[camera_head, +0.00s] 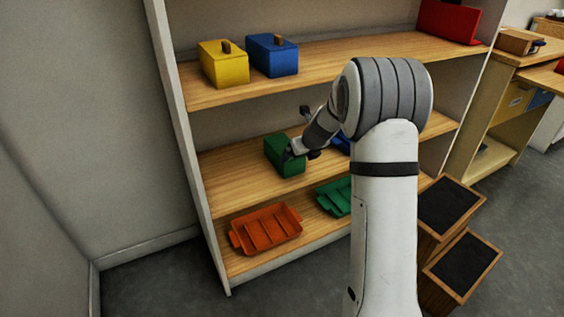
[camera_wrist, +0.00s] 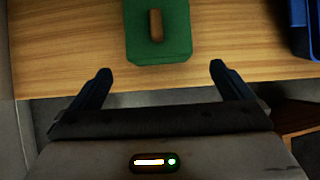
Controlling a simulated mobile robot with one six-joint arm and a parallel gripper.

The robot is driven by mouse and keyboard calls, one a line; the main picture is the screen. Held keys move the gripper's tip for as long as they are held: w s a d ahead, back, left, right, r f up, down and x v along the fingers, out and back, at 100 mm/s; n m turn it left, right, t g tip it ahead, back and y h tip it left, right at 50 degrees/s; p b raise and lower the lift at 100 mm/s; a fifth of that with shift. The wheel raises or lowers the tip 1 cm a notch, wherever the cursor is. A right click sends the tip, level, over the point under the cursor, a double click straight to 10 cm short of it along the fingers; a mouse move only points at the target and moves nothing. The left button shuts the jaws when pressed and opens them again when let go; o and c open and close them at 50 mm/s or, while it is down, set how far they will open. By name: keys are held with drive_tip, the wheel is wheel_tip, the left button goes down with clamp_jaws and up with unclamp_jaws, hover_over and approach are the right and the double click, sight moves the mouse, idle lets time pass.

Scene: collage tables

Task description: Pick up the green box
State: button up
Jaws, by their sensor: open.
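The green box (camera_head: 279,157) sits on the middle shelf (camera_head: 229,177) near its left end. In the wrist view the green box (camera_wrist: 174,48) is at the top centre, with a brown upright handle (camera_wrist: 156,25) on its lid. My gripper (camera_head: 299,149) reaches in from the right in the head view and overlaps the box's right side there. In the wrist view my gripper (camera_wrist: 161,70) is open, its fingertips spread wide on either side just short of the box's near edge. Nothing is between the fingers.
A blue item (camera_wrist: 304,28) stands to the right of the box, partly hidden by my arm in the head view. A yellow box (camera_head: 224,65) and a blue box (camera_head: 272,56) stand on the upper shelf. Orange (camera_head: 266,229) and green (camera_head: 335,198) trays lie on the lower shelf.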

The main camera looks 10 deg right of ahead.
drive_tip(key=b, duration=0.2)
approach(284, 146)
drive_tip(key=x, duration=0.5)
drive_tip(key=shift+f, duration=0.1)
drive_tip(key=b+x, duration=0.1)
drive_tip(key=x, duration=0.4)
drive_tip(key=c, duration=1.3)
